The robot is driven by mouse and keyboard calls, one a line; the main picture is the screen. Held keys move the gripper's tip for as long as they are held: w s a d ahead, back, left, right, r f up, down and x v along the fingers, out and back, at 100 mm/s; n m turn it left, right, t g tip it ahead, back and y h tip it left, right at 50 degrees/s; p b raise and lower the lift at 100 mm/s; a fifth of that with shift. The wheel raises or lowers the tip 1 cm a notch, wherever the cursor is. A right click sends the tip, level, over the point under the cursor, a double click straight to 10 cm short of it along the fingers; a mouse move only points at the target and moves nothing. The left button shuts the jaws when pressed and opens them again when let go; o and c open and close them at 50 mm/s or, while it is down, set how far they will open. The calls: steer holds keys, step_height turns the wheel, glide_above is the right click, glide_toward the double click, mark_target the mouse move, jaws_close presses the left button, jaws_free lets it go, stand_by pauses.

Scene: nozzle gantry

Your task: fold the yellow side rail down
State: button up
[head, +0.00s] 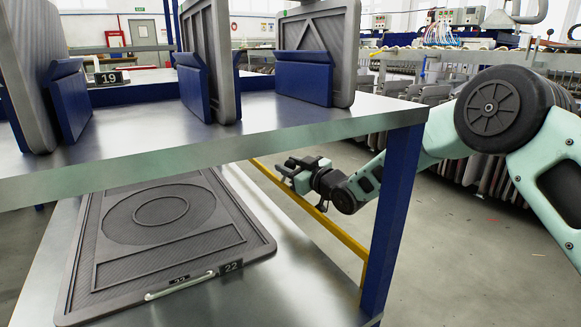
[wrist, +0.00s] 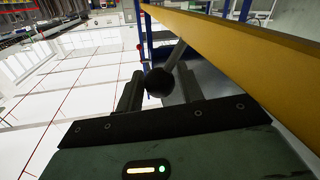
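The yellow side rail (head: 328,225) runs along the side of the blue-framed rack in the head view. In the wrist view the rail (wrist: 245,45) crosses the upper right at a slant. A grey lever with a black ball knob (wrist: 160,82) shows beside and below the rail in the wrist view. My gripper (wrist: 160,88) is open, with one dark finger on each side of the knob. I cannot tell whether a finger touches it. In the head view my gripper (head: 292,172) is close to the far part of the rail, and the knob cannot be made out.
The rack's metal upper shelf (head: 150,150) bears upright grey panels in blue holders. A ribbed grey panel (head: 160,245) marked 22 lies on the lower shelf.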

jaws_close()
steer(key=w+d+f+m+t+p, duration=0.2)
steer(key=w+d+f+m, duration=0.35)
steer(key=d+m, duration=0.3)
step_height(320, 180, down, 12)
steer(key=m+t+h+b, duration=0.1)
steer(key=m+b, duration=0.5)
steer(key=m, duration=0.4)
steer(key=shift+w+d+t, duration=0.35)
steer(key=shift+d+t, duration=0.05)
steer(key=shift+o, duration=2.2)
jaws_free()
